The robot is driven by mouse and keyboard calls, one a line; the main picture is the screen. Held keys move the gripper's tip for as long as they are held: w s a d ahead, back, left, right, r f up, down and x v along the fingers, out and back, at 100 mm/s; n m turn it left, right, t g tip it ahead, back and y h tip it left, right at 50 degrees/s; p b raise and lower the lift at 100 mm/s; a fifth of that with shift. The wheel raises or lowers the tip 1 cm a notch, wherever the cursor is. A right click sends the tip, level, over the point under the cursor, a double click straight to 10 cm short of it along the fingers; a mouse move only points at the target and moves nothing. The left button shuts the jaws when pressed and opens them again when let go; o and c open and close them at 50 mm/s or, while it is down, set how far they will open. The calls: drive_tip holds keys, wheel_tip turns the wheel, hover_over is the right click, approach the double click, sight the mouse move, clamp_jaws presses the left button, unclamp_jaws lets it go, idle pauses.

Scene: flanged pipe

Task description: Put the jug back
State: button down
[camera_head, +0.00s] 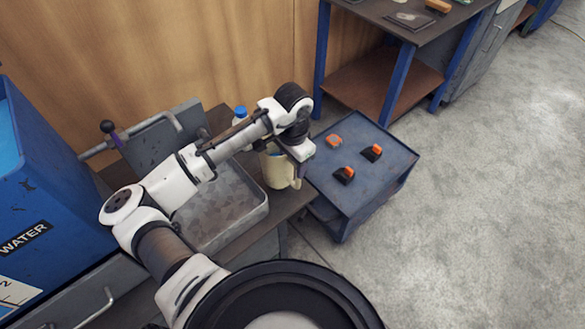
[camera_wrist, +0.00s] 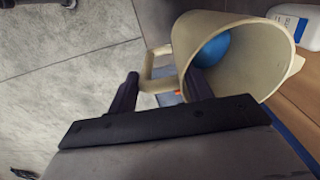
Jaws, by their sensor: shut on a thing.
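The cream jug (camera_head: 277,172) is at the right end of the dark bench, beside the metal tray, partly hidden by my wrist. In the wrist view the jug (camera_wrist: 240,35) shows its open mouth and something blue inside. Its handle (camera_wrist: 148,82) lies between my two fingers. My gripper (camera_wrist: 162,88) is shut on the handle; in the head view the fingers are mostly hidden behind my wrist. I cannot tell whether the jug's base touches the bench.
A metal tray (camera_head: 228,213) lies left of the jug. A white bottle with a blue cap (camera_head: 240,113) stands behind it. A blue cart (camera_head: 365,188) with several orange items is to the right. A blue water tank (camera_head: 45,190) stands at the left. The right floor is clear.

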sight(292, 184)
drive_tip(key=shift+f+p, duration=0.3)
drive_tip(key=shift+f, duration=1.7)
drive_tip(key=c, duration=0.6)
unclamp_jaws()
